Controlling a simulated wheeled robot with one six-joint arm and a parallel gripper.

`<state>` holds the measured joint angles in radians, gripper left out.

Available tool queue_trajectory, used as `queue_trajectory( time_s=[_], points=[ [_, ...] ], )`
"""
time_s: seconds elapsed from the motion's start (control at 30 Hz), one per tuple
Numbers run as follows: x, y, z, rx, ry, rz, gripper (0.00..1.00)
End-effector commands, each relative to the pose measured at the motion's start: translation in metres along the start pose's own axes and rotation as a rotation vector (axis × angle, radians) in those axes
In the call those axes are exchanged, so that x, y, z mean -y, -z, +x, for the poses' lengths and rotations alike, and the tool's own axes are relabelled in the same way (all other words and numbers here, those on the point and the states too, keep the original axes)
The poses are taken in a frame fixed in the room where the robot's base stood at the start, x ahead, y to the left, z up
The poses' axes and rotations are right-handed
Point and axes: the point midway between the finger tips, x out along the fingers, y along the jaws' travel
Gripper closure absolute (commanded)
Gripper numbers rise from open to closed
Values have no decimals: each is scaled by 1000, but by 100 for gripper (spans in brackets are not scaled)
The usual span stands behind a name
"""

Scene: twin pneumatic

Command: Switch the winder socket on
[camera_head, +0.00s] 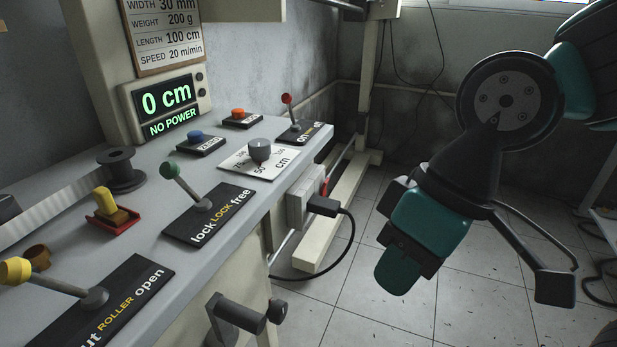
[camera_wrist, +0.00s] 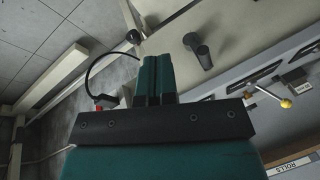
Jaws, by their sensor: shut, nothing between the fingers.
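The winder socket (camera_head: 303,200) is a pale block on the right end face of the bench. A black plug (camera_head: 323,206) sits in it, with a black cable looping down to the floor. A small red switch (camera_head: 325,187) shows beside the plug; its position is too small to tell. My gripper (camera_head: 396,277) hangs right of the socket, apart from it, over the floor. In the wrist view its teal fingers (camera_wrist: 157,62) are together with nothing between them. A red part (camera_wrist: 98,104) shows left of the fingers, and most of the socket is hidden there.
The display (camera_head: 168,107) reads "0 cm" and "NO POWER". Levers stand on the bench, including a red-knobbed one (camera_head: 288,99) near the far right corner and a green-knobbed one (camera_head: 169,170). A black crank (camera_head: 236,316) juts from the bench front. Floor between bench and gripper is open.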

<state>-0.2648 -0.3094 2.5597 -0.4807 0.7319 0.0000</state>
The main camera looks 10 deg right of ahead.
Motion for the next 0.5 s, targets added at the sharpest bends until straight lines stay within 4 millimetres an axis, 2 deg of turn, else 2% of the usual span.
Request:
queue_trajectory(
  time_s=[0.33,0.43,0.5],
  points=[
    [-2,4,0,-4,8,38,100],
    [-13,18,3,-18,47,203,100],
    [-28,34,6,-35,103,411,100]
  ],
)
